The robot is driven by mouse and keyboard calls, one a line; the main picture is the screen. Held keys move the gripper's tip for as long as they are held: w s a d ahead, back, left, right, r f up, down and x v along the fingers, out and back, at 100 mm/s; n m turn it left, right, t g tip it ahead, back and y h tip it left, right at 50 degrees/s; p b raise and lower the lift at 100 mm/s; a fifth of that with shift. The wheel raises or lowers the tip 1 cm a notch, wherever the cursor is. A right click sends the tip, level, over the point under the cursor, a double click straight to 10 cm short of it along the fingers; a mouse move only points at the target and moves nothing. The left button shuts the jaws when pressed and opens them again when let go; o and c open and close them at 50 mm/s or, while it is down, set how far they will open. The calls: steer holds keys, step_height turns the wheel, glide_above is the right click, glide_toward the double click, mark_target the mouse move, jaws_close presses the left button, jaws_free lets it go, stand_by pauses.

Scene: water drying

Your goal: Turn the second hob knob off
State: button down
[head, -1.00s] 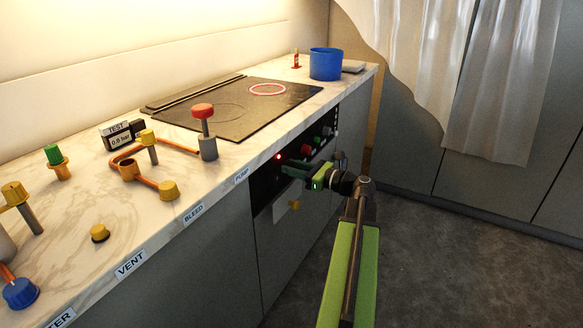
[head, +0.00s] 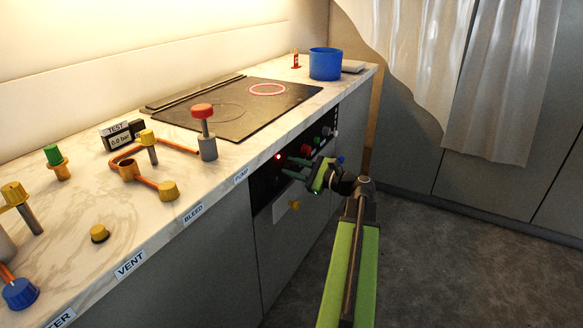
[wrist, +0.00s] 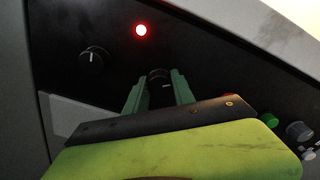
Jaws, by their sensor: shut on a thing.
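In the wrist view a dark round knob (wrist: 158,74) sits on the black control panel (wrist: 200,50), with a small pale mark on its front. My gripper (wrist: 160,80) is shut on this knob, one green finger on each side. Another black knob (wrist: 93,58) with a white pointer line is to the left, apart from the fingers. A red lamp (wrist: 141,30) glows above and between the two knobs. In the head view my gripper (head: 291,167) reaches the panel below the hob and hides the held knob. A ring on the hob (head: 267,89) glows red.
Red (head: 305,150) and green (head: 316,141) knobs are close to my gripper on the panel. The worktop holds pipework, a red-topped valve (head: 203,112) and a blue pot (head: 325,64). The floor at right is clear.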

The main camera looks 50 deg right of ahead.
steer(key=n, duration=0.5)
steer(key=shift+n, duration=0.3)
steer(key=n, duration=0.5)
steer(key=shift+n, duration=0.4)
steer(key=c, duration=1.1)
jaws_free()
steer(key=shift+o, duration=0.2)
steer(key=shift+s, duration=0.1)
steer(key=v, duration=1.7)
steer(key=shift+s, duration=0.1)
